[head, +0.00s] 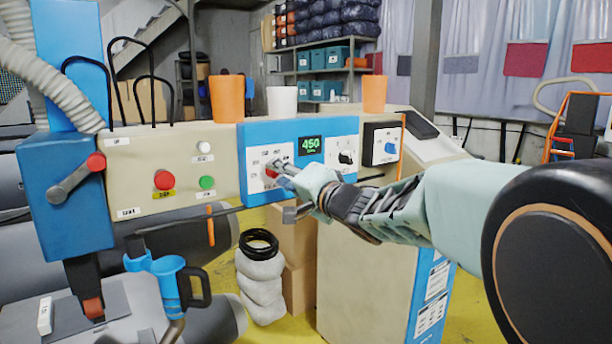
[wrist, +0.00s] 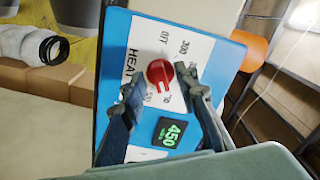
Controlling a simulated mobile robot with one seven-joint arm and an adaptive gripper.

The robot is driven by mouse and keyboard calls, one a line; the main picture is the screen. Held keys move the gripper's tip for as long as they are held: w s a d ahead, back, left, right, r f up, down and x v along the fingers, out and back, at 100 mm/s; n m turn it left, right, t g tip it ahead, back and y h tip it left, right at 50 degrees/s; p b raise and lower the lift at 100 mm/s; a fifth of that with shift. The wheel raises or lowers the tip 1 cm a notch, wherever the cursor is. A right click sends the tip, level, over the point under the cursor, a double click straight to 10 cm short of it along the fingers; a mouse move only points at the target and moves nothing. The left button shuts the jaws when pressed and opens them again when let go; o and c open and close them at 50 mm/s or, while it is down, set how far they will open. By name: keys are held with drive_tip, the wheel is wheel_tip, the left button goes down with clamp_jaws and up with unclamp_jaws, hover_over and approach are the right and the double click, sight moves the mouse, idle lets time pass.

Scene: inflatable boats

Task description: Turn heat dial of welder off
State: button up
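The welder's blue-framed control panel (head: 247,190) has a white face and a green display (head: 309,145) reading 450. The red heat dial (wrist: 160,74) shows clearly in the wrist view, with markings including OFF and 300 around it. In the head view the dial (head: 271,172) is partly hidden by my fingers. My gripper (wrist: 158,85) is open, with one finger on each side of the dial. A gap shows between the dial and the right finger. I cannot tell whether either finger touches it.
Orange cups (head: 227,99) and a white cup (head: 282,102) stand on the machine's top. A red button (head: 163,180) and a green button (head: 207,182) sit left of the panel. A blue box with a grey lever (head: 74,178) is farther left.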

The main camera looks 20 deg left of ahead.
drive_tip(key=shift+c, duration=0.5)
clamp_jaws()
